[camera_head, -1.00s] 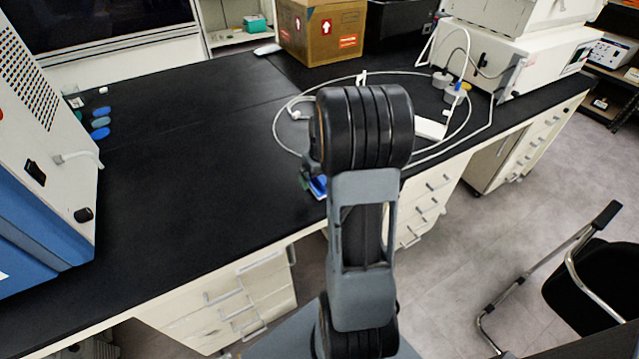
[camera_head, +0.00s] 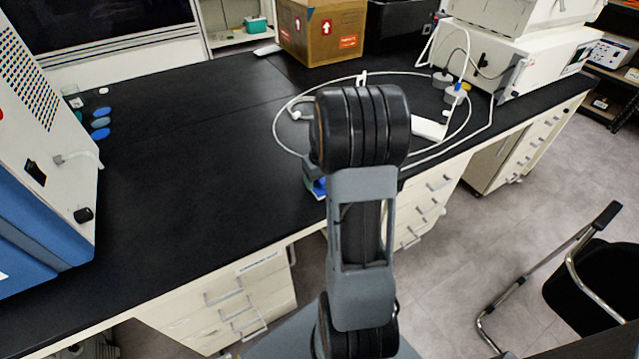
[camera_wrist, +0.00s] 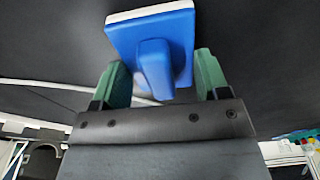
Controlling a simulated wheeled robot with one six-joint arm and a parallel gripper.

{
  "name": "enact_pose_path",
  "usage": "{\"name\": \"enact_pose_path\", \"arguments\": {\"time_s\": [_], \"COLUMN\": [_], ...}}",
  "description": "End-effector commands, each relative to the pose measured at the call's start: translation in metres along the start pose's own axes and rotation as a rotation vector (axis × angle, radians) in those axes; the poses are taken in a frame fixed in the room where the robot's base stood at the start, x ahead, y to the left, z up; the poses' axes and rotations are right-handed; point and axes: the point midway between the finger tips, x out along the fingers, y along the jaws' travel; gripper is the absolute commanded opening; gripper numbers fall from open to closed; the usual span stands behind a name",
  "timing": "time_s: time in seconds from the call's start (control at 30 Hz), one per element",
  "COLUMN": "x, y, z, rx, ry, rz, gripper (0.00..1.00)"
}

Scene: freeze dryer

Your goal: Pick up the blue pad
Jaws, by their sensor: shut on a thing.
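The blue pad (camera_wrist: 178,32) has a pale edge layer and a raised blue grip block. My gripper (camera_wrist: 160,62) has green fingers, one on each side of the blue block, and is shut on the pad. The exact contact faces are hard to see. In the head view a small blue part of the pad (camera_head: 319,187) shows near the bench's front edge. My arm hides most of the pad and gripper there.
The black bench top (camera_head: 190,150) is clear to the left of my arm. A white tube loop (camera_head: 283,122) lies around the arm's far side. A cardboard box (camera_head: 320,32) stands behind, a white instrument (camera_head: 530,60) at right. Blue discs (camera_head: 101,122) lie by the left machine.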

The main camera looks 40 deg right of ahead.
Motion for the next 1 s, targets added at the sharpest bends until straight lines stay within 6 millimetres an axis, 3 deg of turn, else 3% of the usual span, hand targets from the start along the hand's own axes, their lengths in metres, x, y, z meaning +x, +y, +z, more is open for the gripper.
{"name": "enact_pose_path", "arguments": {"time_s": [0.33, 0.57, 0.87, 1.0], "x": [-0.006, -0.035, -0.102, -0.116], "y": [0.000, 0.001, 0.003, 0.004], "z": [-0.001, -0.004, 0.041, 0.072], "rx": [0.000, 0.000, 0.003, 0.004], "ry": [0.002, 0.005, 0.006, 0.004], "rz": [0.001, 0.003, 0.003, 0.002], "gripper": [0.45, 0.45, 0.45, 0.45]}}
